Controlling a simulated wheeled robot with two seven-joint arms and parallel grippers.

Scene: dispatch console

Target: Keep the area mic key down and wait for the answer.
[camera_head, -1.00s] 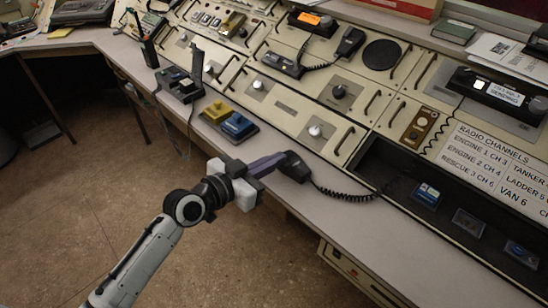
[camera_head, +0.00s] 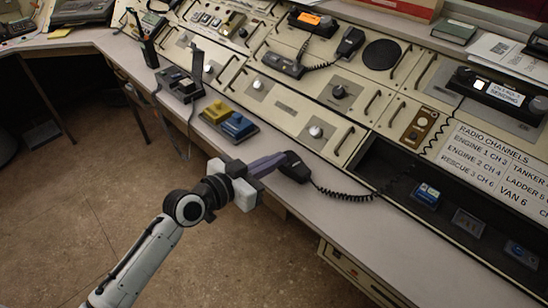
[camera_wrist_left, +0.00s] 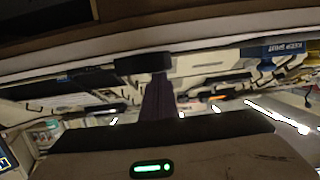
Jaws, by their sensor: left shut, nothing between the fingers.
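A black hand mic (camera_head: 294,168) with a coiled cord lies at the front edge of the desk. My left gripper (camera_head: 268,164) is shut, and its purple fingers reach to the mic's left side, where they appear to touch it. In the left wrist view the shut fingers (camera_wrist_left: 158,98) end at a dark block, the mic (camera_wrist_left: 143,64). The mic's key is hidden, so I cannot tell whether it is down. A radio unit (camera_head: 498,96) at the right has a lit white display with writing too small to read surely. My right gripper is not in view.
A yellow and blue key pedestal (camera_head: 229,122) and an upright desk mic (camera_head: 187,84) stand along the desk to the left. A sloped panel with knobs and handles (camera_head: 316,131) rises behind. A channel list (camera_head: 497,161) lies right. The floor in front is clear.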

